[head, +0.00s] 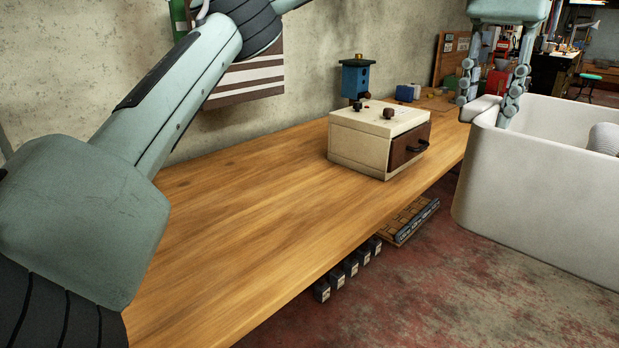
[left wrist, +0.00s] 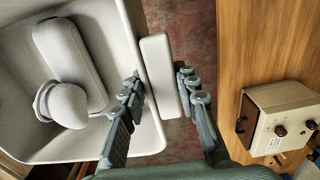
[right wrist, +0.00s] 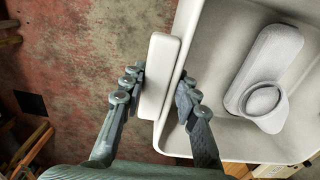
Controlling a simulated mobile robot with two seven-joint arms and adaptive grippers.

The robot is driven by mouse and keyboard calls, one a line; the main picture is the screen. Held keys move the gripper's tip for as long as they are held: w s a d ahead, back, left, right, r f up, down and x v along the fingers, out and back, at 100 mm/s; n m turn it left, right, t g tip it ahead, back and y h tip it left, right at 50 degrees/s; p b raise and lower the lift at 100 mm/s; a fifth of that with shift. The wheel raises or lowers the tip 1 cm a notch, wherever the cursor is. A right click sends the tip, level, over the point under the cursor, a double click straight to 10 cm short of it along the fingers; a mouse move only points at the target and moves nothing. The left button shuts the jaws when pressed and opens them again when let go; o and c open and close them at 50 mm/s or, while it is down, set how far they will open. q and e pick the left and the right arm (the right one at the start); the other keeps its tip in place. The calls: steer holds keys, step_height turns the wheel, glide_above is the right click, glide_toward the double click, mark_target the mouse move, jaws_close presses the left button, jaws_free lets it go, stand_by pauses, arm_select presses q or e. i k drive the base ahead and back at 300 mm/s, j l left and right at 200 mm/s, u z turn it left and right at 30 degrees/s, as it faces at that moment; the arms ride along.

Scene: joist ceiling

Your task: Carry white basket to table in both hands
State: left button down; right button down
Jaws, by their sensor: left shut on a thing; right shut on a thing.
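The white basket (head: 545,190) is at the right of the head view, its right part cut off, beside the wooden table (head: 230,220) and over the red floor. My left gripper (head: 495,85) is shut on the basket's near handle bar, which shows between its fingers in the left wrist view (left wrist: 160,75). My right gripper (right wrist: 158,90) is shut on the opposite handle in the right wrist view; it is outside the head view. A long pale grey object (left wrist: 70,50) and a rounded one (left wrist: 65,104) lie inside the basket.
A cream box (head: 378,138) with a brown front stands on the table, with a blue object (head: 355,78) behind it. The near part of the tabletop is clear. Small items (head: 350,268) show below the table's edge. A strip of floor separates basket and table.

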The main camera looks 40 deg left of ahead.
mark_target(235, 236)
steer(key=i+u, duration=0.1)
steer(key=i, duration=0.8)
steer(key=i+l+u, duration=0.1)
steer(key=i, duration=0.75)
steer(key=l+u, duration=0.1)
steer(key=u, duration=3.2)
